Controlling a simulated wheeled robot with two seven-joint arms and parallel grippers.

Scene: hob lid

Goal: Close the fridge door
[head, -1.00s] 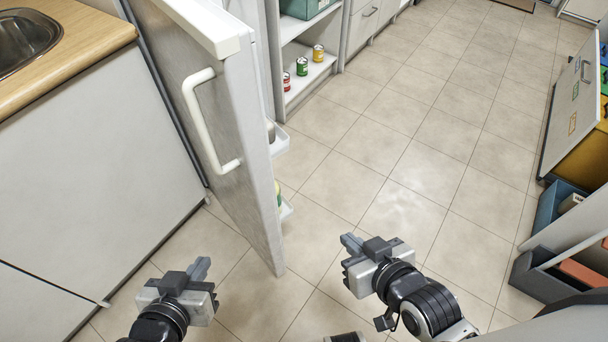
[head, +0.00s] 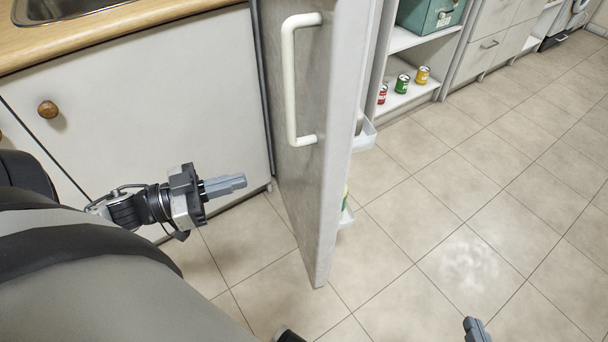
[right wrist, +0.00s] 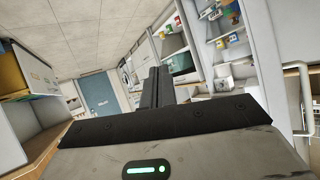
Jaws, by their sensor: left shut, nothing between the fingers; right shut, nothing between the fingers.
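The fridge door (head: 315,190) stands open in the middle of the head view, its outer face with a white bar handle (head: 291,85) turned to the left. Door shelves (head: 364,134) show on its inner side at the right. My left gripper (head: 243,183) is shut and empty, left of the door and below the handle, apart from both. My right gripper (head: 476,328) shows only as a fingertip at the bottom edge of the head view, right of the door. It is shut and empty in the right wrist view (right wrist: 157,72).
A counter with a sink (head: 60,8) and a white cabinet with a round knob (head: 48,109) stand at left. An open shelf unit (head: 405,98) behind the door holds cans and a teal box (head: 432,14). The tiled floor (head: 450,215) at right is clear.

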